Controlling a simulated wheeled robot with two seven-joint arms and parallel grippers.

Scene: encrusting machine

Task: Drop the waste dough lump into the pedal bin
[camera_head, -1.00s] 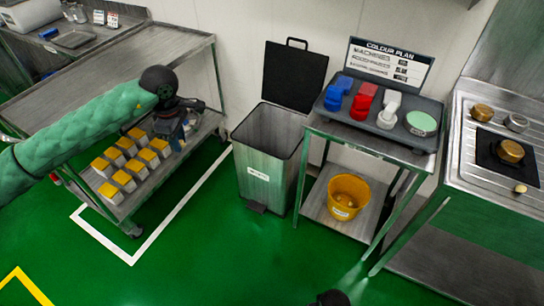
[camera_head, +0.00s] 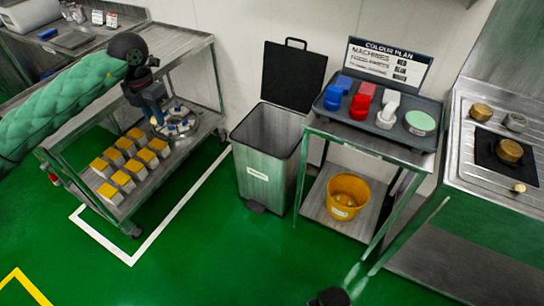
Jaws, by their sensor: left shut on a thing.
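The pedal bin (camera_head: 270,165) is a grey box with a white label, standing on the green floor with its black lid (camera_head: 293,75) raised against the wall. My right gripper is not in view; only a dark part of mine shows at the bottom edge.
A side table (camera_head: 370,140) right of the bin carries coloured tools, with a yellow bucket (camera_head: 346,198) below. Floor before the bin is clear.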

